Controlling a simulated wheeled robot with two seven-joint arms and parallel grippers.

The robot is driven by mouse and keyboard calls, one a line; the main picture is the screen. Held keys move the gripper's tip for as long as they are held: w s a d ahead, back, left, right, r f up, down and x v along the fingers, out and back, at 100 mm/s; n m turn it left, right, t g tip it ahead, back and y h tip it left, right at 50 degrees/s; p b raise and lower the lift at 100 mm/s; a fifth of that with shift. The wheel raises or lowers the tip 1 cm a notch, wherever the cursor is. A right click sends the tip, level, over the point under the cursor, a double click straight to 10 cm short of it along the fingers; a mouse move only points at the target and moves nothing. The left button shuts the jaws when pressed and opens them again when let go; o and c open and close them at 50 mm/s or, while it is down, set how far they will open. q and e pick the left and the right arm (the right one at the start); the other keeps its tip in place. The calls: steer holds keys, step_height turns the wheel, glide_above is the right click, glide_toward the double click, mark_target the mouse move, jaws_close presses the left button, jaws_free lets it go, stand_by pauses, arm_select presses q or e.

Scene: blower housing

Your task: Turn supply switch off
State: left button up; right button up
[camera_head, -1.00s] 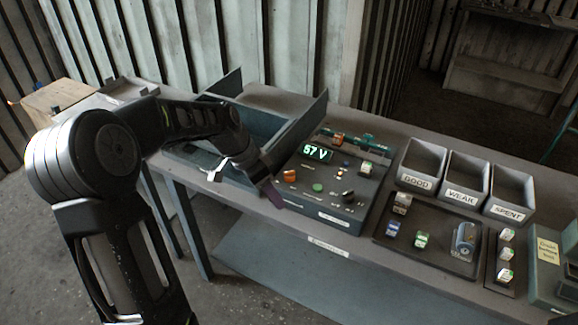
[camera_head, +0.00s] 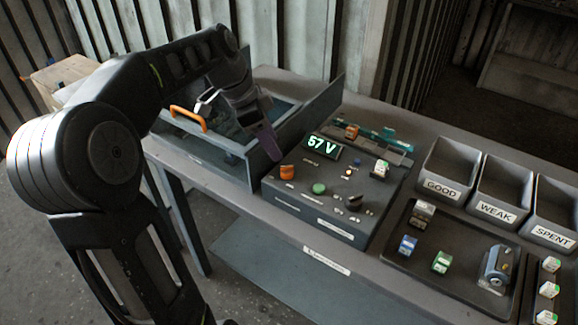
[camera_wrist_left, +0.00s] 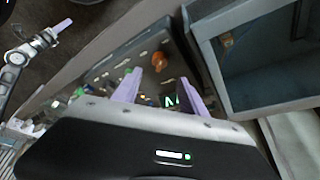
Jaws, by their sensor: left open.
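The supply unit (camera_head: 318,205) stands on the bench, its green display (camera_head: 321,146) reading 57 V. Its top carries an orange knob (camera_head: 287,172), a green button (camera_head: 319,188), a dark knob (camera_head: 354,202) and small lit lamps. I cannot tell which control is the supply switch. My left gripper (camera_head: 268,145) is above the right wall of the open bin, left of the unit, touching no control. In the left wrist view, the gripper's purple fingers (camera_wrist_left: 160,90) are apart and empty, with the orange knob (camera_wrist_left: 158,61) beyond them. Apparently my right gripper (camera_wrist_left: 38,42) shows at upper left.
The open bin (camera_head: 200,152) with an orange handle (camera_head: 188,117) is left of the unit. A tray (camera_head: 445,215) with several small cells and bins labelled GOOD (camera_head: 441,186), WEAK (camera_head: 496,211) and SPENT (camera_head: 552,236) are to the right.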

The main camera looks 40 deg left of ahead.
mark_target(287, 171)
arm_select(q)
steer(key=shift+s, duration=0.1)
steer(key=p+x, duration=0.1)
steer(key=x, duration=0.6)
steer(key=shift+d+f, duration=0.15)
steer(key=shift+f, duration=0.2)
steer(key=shift+c, duration=0.5)
jaws_close()
